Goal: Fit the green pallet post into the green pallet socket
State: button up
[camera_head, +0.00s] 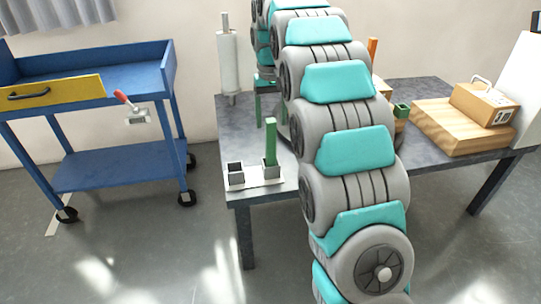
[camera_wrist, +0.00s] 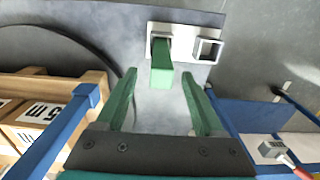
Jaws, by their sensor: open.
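The green post (camera_head: 270,142) stands upright in the right socket of a white two-socket holder (camera_head: 262,183) at the table's front left; the holder's left socket is empty. In the wrist view the green post (camera_wrist: 162,72) shows ahead of my gripper (camera_wrist: 160,75), roughly centred between its two green fingers. The fingers are apart, and I see no contact with the post. A green square socket (camera_head: 402,110) with a dark opening shows right of my arm in the head view. Most of the pallet around it is hidden behind my arm.
An orange post (camera_head: 373,48) stands behind my arm. A blue cart (camera_head: 90,75) stands left, apart from the table. A white roll (camera_head: 228,62) stands at the back left. A blue post (camera_wrist: 60,135) shows in the wrist view.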

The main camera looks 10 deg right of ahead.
aim_at(271, 133)
jog(key=shift+s+f, duration=0.1)
jog(key=shift+f, duration=2.55)
grip_shut()
